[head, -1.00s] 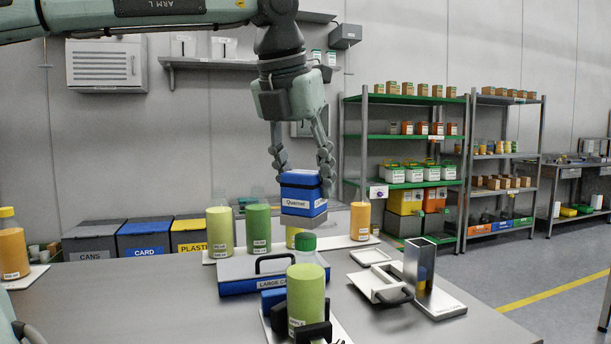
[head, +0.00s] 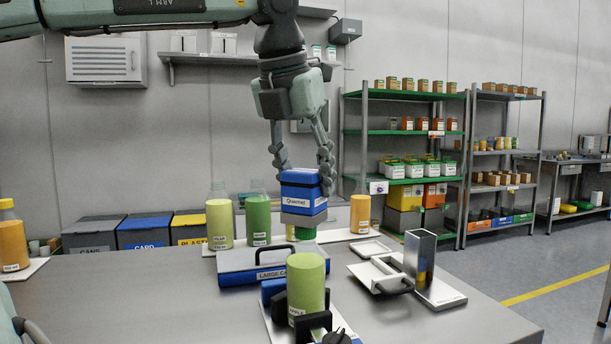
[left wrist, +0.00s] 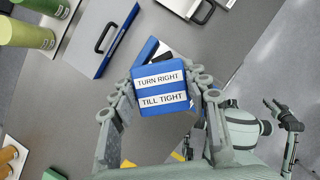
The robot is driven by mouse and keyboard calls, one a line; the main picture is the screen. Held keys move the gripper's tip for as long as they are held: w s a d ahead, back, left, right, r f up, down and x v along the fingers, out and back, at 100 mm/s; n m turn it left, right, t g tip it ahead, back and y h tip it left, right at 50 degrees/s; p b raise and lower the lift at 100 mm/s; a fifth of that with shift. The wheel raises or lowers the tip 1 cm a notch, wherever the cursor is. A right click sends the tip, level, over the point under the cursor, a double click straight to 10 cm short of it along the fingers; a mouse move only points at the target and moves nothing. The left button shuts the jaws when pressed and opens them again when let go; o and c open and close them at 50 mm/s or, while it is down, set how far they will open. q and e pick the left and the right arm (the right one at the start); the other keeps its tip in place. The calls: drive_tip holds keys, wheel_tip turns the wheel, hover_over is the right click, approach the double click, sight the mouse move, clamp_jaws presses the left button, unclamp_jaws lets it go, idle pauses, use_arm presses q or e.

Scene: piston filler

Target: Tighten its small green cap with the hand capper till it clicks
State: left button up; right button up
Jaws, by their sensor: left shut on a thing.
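My left gripper (head: 302,168) is shut on the hand capper (head: 302,190), a blue block with a grey underside. In the left wrist view its top (left wrist: 160,88) reads "TURN RIGHT TILL TIGHT" between the fingers. The filled light-green bottle (head: 306,285) stands upright in a black-and-blue holder (head: 318,322) near the table's front. Its small green cap (head: 304,236) shows just under the capper's lower edge. I cannot tell whether they touch. In the wrist view the capper hides the cap. An arm at the wrist view's right seems to be my right one; its jaw state is unclear.
A blue-and-grey case (head: 262,262) with a black handle lies behind the bottle. A metal stand (head: 421,265) and a white handled piece (head: 380,277) are at the right. Several filled bottles stand on a white tray along the back. The table's left front is clear.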

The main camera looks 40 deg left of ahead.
use_arm(q)
drive_tip(key=shift+w+r, duration=0.1)
drive_tip(key=shift+w, duration=0.05)
drive_tip(key=shift+f+b, duration=0.9)
drive_tip(key=shift+f, duration=0.25)
idle(0.9)
drive_tip(key=shift+r+m+p, duration=0.1)
drive_tip(key=shift+m+p, duration=0.3)
drive_tip(key=shift+m, duration=0.1)
drive_tip(key=m+h+p, duration=0.1)
drive_tip(key=m, duration=0.1)
drive_tip(key=shift+m+p, duration=0.35)
drive_tip(key=shift+m, duration=0.05)
drive_tip(key=shift+m+h+p, duration=1)
drive_tip(key=shift+m+p, duration=0.4)
drive_tip(key=shift+m, duration=0.5)
